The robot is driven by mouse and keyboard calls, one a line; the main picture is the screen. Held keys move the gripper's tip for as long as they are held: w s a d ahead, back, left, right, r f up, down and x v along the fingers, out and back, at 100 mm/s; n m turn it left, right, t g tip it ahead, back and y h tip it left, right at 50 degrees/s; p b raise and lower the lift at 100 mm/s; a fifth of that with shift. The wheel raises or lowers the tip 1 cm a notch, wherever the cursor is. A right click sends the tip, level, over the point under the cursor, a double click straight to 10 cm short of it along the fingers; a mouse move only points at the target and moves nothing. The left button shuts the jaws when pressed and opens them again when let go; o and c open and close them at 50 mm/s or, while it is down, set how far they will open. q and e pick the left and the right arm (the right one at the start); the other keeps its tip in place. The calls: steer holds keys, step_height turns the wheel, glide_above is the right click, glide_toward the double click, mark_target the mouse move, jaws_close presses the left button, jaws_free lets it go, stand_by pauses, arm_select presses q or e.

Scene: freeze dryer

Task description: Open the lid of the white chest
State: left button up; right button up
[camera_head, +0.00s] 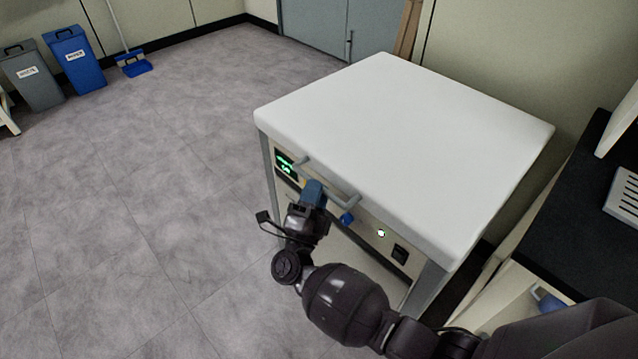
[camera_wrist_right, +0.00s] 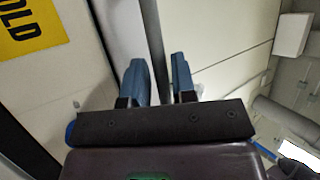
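The white chest has a flat white lid (camera_head: 400,130), which lies shut on top in the head view. A grey bar handle (camera_head: 343,197) runs along the lid's front edge, and it also shows in the right wrist view (camera_wrist_right: 152,35). My right gripper (camera_head: 312,188) is at the left part of this handle. In the wrist view its two blue fingers (camera_wrist_right: 161,78) stand apart with the bar between them. Contact is unclear. My left gripper is not in view.
A dark counter (camera_head: 590,220) stands close on the right. The floor at left is clear up to the bins (camera_head: 72,58).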

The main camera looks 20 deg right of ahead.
steer(key=shift+x, duration=0.8)
jaws_close()
steer(key=shift+r, duration=0.1)
